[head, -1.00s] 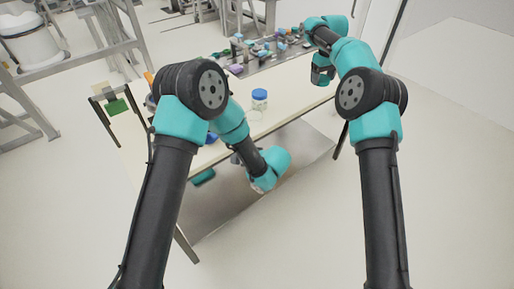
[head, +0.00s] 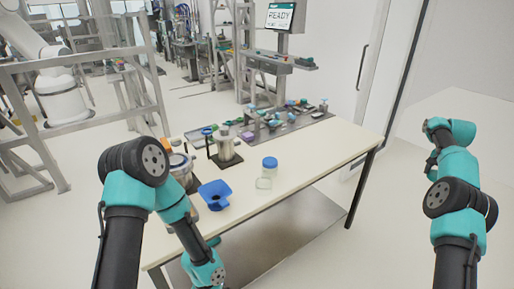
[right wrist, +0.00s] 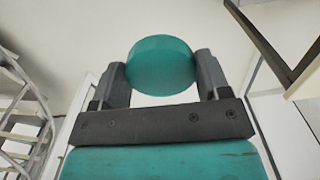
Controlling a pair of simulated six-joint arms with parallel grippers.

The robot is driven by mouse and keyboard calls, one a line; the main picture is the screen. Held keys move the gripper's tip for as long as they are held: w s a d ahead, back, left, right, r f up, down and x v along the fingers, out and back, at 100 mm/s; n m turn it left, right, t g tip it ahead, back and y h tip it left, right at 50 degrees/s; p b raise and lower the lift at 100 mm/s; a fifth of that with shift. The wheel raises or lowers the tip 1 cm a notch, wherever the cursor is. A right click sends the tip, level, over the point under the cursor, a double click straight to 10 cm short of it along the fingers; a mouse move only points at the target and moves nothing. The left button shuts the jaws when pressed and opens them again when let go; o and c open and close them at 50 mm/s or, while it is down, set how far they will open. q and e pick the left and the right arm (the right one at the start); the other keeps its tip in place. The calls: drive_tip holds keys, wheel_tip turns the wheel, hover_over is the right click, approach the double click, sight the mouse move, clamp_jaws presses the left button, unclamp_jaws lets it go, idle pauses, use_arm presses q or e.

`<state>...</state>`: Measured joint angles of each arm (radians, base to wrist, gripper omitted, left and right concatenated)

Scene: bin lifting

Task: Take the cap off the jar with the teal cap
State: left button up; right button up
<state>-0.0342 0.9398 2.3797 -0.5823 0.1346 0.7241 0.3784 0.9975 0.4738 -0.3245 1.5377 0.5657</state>
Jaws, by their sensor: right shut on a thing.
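My right gripper (right wrist: 160,72) is shut on a round teal cap (right wrist: 160,62), seen broad face on between its two fingers in the right wrist view. Whether a jar is attached behind the cap cannot be told. In the head view the right gripper (head: 432,166) is small and dark, held out to the right of the table, clear of it.
The table's right front is clear. A screen (head: 280,16) reading READY stands behind.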

use_arm(q)
drive_tip(key=s+a+n+t, duration=0.1)
drive_tip(key=s+a+t, duration=0.2)
drive_tip(key=a, duration=0.4)
drive_tip(key=shift+s+f+t+h, duration=0.3)
drive_tip(key=shift+f+t+h, duration=0.1)
drive_tip(key=shift+t, duration=0.2)
use_arm(e)
drive_tip(key=s+d+f+m, duration=0.2)
drive_tip(key=s+d+m, duration=0.5)
drive_tip(key=s+d, duration=0.4)
drive_tip(key=d, duration=0.4)
drive_tip(key=shift+m, duration=0.3)
